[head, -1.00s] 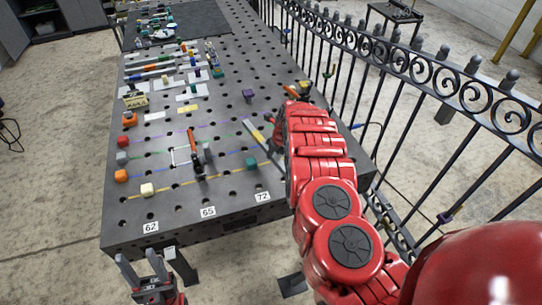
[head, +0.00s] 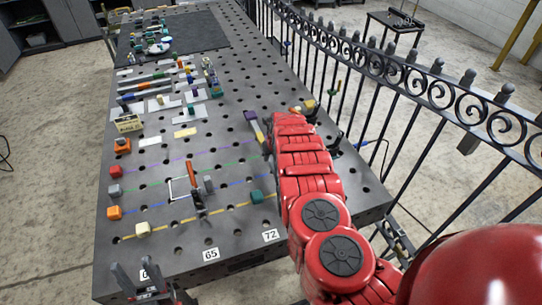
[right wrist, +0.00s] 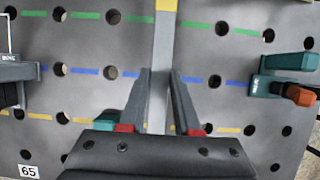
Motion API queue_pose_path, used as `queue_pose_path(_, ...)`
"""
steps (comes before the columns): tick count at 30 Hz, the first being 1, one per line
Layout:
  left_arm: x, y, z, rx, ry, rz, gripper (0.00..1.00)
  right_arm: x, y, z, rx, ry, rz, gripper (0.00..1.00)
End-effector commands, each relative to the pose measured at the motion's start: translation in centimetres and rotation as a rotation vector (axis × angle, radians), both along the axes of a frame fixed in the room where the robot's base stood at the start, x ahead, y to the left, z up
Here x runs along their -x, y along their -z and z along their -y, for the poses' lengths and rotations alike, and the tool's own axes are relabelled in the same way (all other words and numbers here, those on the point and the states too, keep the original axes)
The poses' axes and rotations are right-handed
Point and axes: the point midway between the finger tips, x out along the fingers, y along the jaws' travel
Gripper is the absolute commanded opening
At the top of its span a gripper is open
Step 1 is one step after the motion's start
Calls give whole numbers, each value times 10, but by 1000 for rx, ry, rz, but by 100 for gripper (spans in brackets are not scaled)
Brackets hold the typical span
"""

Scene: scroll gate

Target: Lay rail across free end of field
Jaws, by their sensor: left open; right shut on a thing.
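The rail (right wrist: 163,50) is a long flat bar, grey with a yellow stretch, held lengthwise between my right fingers just above the table. In the head view its grey-yellow end (head: 257,131) shows past my red arm. My right gripper (right wrist: 158,85) is shut on it; the arm hides the gripper in the head view. The field is marked by colored dashed lines, including a blue line (right wrist: 90,71), on the perforated table. My left gripper (head: 138,275) is open and empty by the table's front left corner. Which end of the field is free, I cannot tell.
Colored blocks, including an orange one (head: 114,212), line the left ends. A white square outline (head: 182,188) and an orange-handled clamp (head: 190,167) sit mid-field. A purple block (head: 250,115) stands beyond the rail. A teal-orange clamp (right wrist: 285,88) is at right. A black fence (head: 430,120) runs alongside.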

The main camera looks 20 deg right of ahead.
Motion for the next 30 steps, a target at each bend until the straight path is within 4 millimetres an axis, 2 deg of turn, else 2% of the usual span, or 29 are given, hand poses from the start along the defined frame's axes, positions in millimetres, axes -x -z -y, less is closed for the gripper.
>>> queue_pose_path(14, 0, 25, 0, 0, 0, 0, 50, -1, 46, 0, 0, 0, 4, 0)
queue_pose_path(15, 0, 31, 0, 0, 0, 0, 50, -1, 49, 0, -1, 0, 4, 0)
queue_pose_path(21, 0, 40, 0, 0, 0, 0, 50, -1, 54, 0, 0, 0, 2, 0)
queue_pose_path(30, 0, 39, 0, 0, 0, 0, 50, -1, 53, 0, 0, 0, 3, 0)
